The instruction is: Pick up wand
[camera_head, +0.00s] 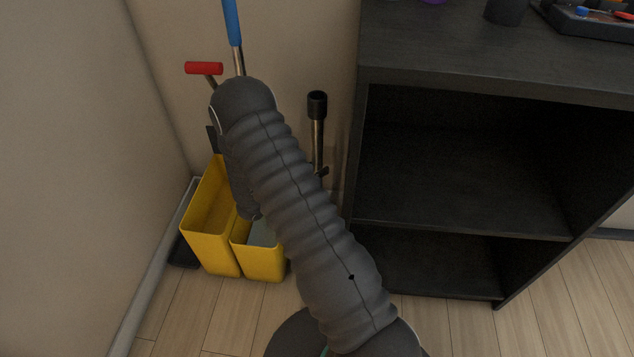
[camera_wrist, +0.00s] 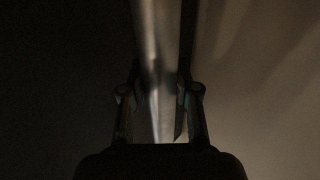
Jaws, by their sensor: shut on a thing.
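The wand, a metal tube with a black top end (camera_head: 317,105), stands near-upright between the wall and the dark cabinet in the head view. In the wrist view a shiny metal tube (camera_wrist: 157,50) runs between the two fingers of my gripper (camera_wrist: 158,105), which is shut on it. I take this tube to be the wand. In the head view my arm hides most of my gripper; a small dark part shows beside the tube. The wand's lower end is hidden behind my arm.
A dark open-shelf cabinet (camera_head: 450,85) stands close on the right, with small items on top. A yellow two-part bucket (camera_head: 210,235) stands in the corner at left. A blue-handled pole (camera_head: 232,22) and a red grip (camera_head: 204,68) rise near it. Walls are close behind and left.

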